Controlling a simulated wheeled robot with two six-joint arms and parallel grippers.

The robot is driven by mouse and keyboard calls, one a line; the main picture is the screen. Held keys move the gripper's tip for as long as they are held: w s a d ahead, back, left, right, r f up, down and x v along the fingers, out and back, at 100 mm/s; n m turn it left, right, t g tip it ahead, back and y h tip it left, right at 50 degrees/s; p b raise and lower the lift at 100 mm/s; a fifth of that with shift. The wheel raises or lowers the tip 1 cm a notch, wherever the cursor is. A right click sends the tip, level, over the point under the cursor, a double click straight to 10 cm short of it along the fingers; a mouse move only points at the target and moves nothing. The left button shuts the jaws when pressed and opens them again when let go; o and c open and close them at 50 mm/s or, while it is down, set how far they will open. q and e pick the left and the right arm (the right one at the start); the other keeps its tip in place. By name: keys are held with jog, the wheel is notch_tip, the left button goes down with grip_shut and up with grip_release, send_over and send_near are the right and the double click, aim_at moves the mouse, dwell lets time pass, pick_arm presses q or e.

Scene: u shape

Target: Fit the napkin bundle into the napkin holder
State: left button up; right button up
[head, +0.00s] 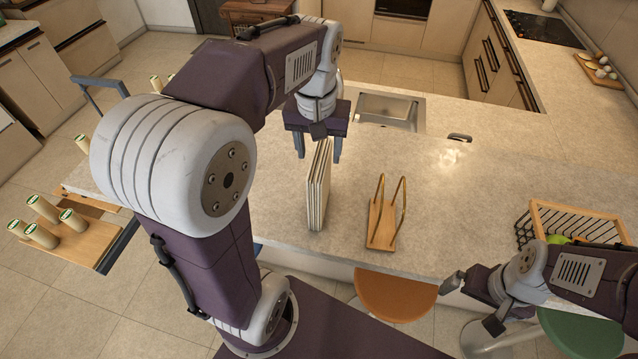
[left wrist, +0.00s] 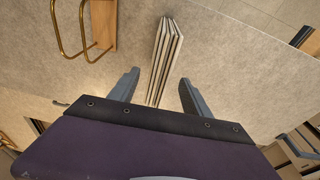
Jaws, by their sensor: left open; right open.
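The napkin bundle (head: 319,185) stands upright on the counter, a thin off-white stack with dark lines between its layers. It also shows in the left wrist view (left wrist: 165,58). The napkin holder (head: 382,222) stands to its right in the head view, a wooden base with two brass loops and nothing between them. It shows at the upper left of the left wrist view (left wrist: 102,25). My left gripper (head: 318,154) is open above the far end of the bundle, its fingers on either side of the bundle's line. My right gripper (head: 470,303) is open and empty, low at the right near the counter's front edge.
A wire-and-wood basket (head: 570,222) with something green stands on the counter at the right. A sink (head: 390,110) lies behind. An orange stool (head: 395,295) and a green stool (head: 580,333) stand in front. The counter (head: 450,205) right of the holder is clear.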

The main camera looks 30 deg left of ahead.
aim_at(320, 157)
pick_arm(q)
jog(key=f, duration=0.2)
jog(key=w+f+p, duration=0.1)
jog(key=f, duration=0.1)
jog(key=shift+f, duration=0.2)
jog(key=shift+s+a+f, duration=0.1)
jog(key=shift+s+f, duration=0.15)
jog(key=shift+f, duration=0.1)
jog(key=shift+w, duration=0.15)
grip_shut()
dwell(0.7)
